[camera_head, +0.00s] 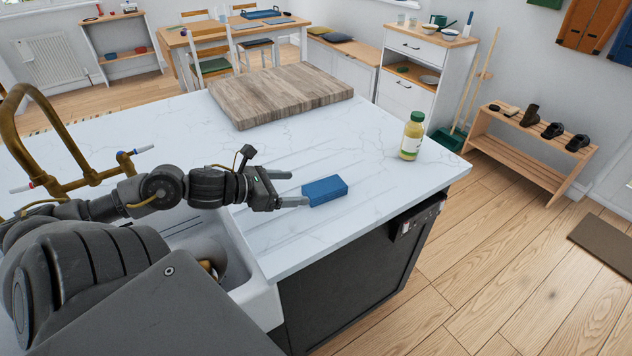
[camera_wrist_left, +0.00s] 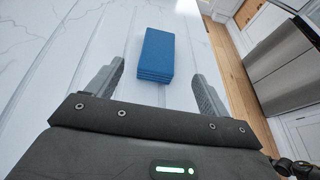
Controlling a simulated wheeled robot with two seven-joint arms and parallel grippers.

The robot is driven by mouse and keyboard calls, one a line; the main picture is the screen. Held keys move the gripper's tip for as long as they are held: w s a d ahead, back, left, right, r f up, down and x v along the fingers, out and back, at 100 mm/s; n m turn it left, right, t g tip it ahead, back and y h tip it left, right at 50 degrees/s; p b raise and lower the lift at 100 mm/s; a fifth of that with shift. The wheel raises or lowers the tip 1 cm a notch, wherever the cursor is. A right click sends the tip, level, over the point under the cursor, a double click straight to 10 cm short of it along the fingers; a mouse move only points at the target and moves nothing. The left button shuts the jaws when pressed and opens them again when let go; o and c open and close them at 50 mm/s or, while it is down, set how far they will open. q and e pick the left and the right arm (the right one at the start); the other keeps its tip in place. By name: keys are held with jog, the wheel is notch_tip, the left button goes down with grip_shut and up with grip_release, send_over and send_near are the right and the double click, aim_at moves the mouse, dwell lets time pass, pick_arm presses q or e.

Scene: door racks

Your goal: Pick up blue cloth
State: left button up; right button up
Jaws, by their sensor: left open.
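The blue cloth (camera_head: 325,190) lies as a folded, block-shaped stack on the white marble counter, near its front edge. My left gripper (camera_head: 292,188) is open, just to the left of the cloth, with its fingers pointing toward it. In the left wrist view the cloth (camera_wrist_left: 157,54) sits ahead of the open left gripper (camera_wrist_left: 160,80), roughly centred between the two fingers. Nothing is between the fingers. My right gripper is not in view.
The counter (camera_head: 390,185) is clear around the cloth. A bottle (camera_head: 412,137) with a yellowish filling stands to the right. A wooden butcher block (camera_head: 282,95) lies behind. A white sink (camera_head: 245,275) with a brass tap (camera_head: 60,135) is at the left.

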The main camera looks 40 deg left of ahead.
aim_at(324, 186)
pick_arm(q)
jog(key=shift+w, duration=0.2)
jog(key=x, duration=0.4)
jog(key=shift+w+d+f, duration=0.25)
jog(key=shift+w, duration=0.25)
jog(key=shift+w, duration=0.1)
jog(key=shift+w+p, duration=0.2)
jog(key=shift+p, duration=0.2)
jog(key=p+x, duration=0.1)
jog(key=x, duration=0.3)
jog(key=shift+f+p, duration=0.1)
jog(key=shift+p, duration=0.3)
jog(key=shift+w+d+f, duration=0.1)
jog(key=shift+w+f, duration=0.15)
